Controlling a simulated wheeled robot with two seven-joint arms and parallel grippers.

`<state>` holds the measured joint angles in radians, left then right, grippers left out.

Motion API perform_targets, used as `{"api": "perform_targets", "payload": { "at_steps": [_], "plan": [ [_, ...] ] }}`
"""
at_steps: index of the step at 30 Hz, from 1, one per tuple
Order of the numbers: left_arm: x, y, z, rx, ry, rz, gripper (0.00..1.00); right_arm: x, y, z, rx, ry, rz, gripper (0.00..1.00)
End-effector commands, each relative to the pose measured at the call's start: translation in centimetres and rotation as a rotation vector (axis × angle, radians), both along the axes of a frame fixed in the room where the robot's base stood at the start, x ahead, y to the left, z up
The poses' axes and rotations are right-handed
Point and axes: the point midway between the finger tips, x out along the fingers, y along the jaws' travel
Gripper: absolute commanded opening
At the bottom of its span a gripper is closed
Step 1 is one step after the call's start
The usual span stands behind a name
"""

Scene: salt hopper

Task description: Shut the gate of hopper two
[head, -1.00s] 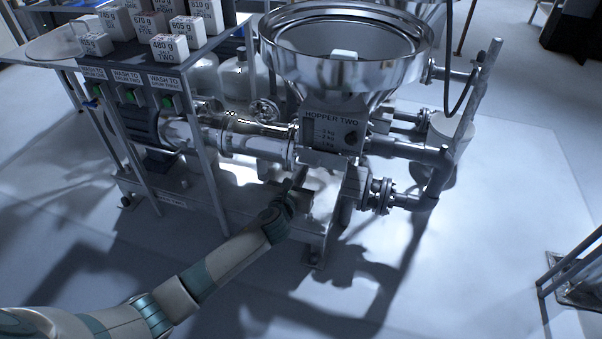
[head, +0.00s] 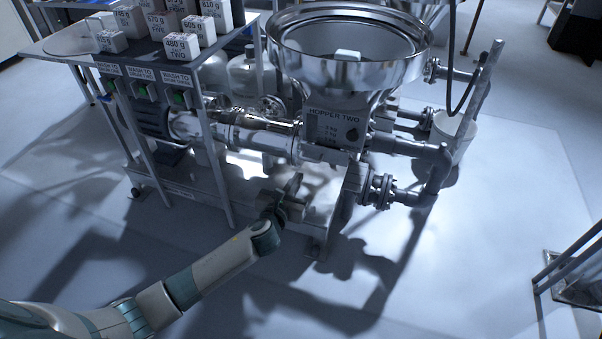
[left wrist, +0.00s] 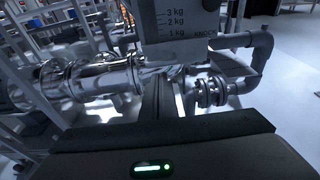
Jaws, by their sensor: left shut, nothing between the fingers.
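Hopper two (head: 347,75) is a shiny round steel bowl with a pale lump inside. Below it is a grey plate (head: 333,125) labelled HOPPER TWO with kg marks. The plate also shows at the top of the left wrist view (left wrist: 178,22). I cannot clearly pick out the gate or tell its position. My left gripper (head: 294,184) is shut and empty, low in front of the machine, below and left of the plate. It looks apart from the plate; whether it touches anything lower is unclear. My right gripper is out of view.
A steel pipe (head: 262,137) runs left from under the hopper. Flanged pipes (head: 378,191) stick out to the right. A rack (head: 75,50) with weight blocks and green wash buttons stands at left. A white bucket (head: 452,132) stands behind right. The floor in front is open.

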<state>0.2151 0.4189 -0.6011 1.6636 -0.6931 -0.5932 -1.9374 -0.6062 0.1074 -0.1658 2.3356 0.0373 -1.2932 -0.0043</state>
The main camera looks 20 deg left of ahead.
Motion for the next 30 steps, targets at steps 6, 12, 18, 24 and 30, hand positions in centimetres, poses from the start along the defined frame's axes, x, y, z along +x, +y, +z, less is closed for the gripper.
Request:
{"api": "perform_targets", "payload": {
  "at_steps": [6,12,18,24,30],
  "plan": [
    [-3.7,0.0,0.8,0.001,0.002,-0.002,0.0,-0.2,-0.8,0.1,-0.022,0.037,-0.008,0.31],
    [-5.6,0.1,1.1,0.0,0.002,-0.001,0.0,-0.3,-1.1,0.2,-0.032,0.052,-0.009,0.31],
    [-6.1,0.1,1.2,0.0,0.001,-0.001,0.0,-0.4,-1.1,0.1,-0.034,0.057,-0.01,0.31],
    [-6.0,0.1,1.2,0.0,0.001,-0.001,0.0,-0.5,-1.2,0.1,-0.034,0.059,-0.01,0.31],
    [-6.0,0.1,1.2,0.0,0.001,-0.001,0.0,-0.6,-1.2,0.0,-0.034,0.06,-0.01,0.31]
  ]
}}
